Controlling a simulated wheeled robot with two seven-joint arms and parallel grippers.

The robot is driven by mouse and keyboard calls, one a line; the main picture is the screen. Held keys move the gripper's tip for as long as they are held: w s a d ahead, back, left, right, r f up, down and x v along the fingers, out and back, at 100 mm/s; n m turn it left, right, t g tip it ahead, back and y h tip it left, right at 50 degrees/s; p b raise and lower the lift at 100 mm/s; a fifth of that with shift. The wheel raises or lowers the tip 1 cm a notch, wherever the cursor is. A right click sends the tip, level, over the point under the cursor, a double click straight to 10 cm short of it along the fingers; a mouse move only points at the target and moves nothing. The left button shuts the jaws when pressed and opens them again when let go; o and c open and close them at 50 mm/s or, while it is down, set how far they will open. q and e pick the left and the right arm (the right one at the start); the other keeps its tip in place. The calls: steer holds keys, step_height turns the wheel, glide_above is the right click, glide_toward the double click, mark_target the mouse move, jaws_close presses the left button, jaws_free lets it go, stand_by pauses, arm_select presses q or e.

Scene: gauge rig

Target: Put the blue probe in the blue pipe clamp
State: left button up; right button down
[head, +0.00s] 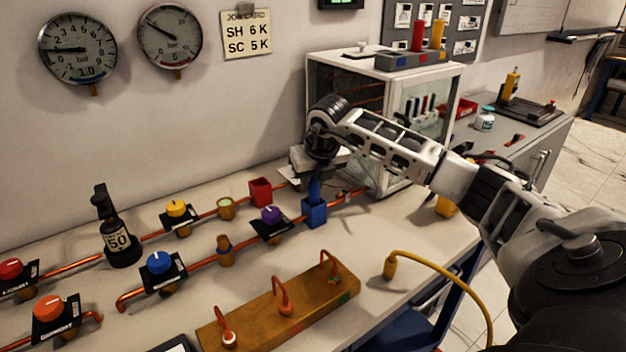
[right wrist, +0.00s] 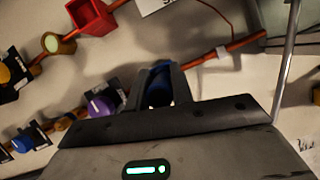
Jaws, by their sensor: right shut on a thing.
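The blue probe (head: 314,189) stands upright below my right gripper (head: 316,174), with its lower end at the top of the blue pipe clamp (head: 314,213). I cannot tell how deep it sits in the clamp. The clamp is a square blue block on the front copper pipe. In the right wrist view my right gripper (right wrist: 161,84) is shut, with blue (right wrist: 158,92) showing between its two fingers. The fingers hide most of the probe and clamp there. My left gripper is not in view.
A red clamp (head: 260,191) sits on the rear pipe. The purple-knob valve (head: 271,216) is just left of the blue clamp. A wooden block with hooked probes (head: 285,308) lies in front. A glass-sided cabinet (head: 395,110) stands close behind my right arm.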

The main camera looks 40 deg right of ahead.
steer(key=c, duration=1.2)
jaws_free()
steer(key=shift+r, duration=0.2)
steer(key=v, duration=1.2)
